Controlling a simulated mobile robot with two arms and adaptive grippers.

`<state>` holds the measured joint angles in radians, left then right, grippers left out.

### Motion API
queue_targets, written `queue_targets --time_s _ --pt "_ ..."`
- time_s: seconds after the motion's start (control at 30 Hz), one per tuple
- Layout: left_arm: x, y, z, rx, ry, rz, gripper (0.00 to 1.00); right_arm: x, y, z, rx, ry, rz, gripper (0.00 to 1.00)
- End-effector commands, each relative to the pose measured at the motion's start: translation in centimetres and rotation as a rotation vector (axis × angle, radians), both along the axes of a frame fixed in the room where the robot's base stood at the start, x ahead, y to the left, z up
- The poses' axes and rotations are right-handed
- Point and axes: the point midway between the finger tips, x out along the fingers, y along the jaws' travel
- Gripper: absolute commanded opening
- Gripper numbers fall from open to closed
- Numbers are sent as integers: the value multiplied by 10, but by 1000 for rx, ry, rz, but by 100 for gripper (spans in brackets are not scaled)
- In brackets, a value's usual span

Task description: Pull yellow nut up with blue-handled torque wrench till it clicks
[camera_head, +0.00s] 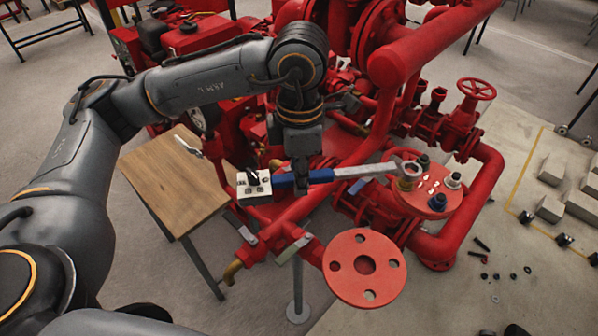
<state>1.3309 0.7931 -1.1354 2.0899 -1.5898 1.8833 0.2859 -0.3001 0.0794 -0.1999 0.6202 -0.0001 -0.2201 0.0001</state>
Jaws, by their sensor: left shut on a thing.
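My left gripper (302,178) is shut on the torque wrench near the blue handle (285,181). The wrench's silver shaft (355,172) reaches right, roughly level in the picture, over the red pipework. Its ring head (411,170) is at the yellow nut (404,184) on the left side of the upper red flange (425,203). The head covers part of the nut, and I cannot tell how fully it is seated. My right gripper is not in view.
The flange also carries a blue nut (436,201), a white nut (453,180) and a black nut (423,160). A lower red flange (340,273) stands in front. A white box (253,186) lies near the handle end. A wooden table (170,180) stands left.

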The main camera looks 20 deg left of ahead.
Motion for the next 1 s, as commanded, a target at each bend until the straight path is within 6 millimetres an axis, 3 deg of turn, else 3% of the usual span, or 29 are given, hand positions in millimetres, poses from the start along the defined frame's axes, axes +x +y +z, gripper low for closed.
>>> queue_targets --time_s 1.0 --pt "0 0 -21 -1 -2 0 0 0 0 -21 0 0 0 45"
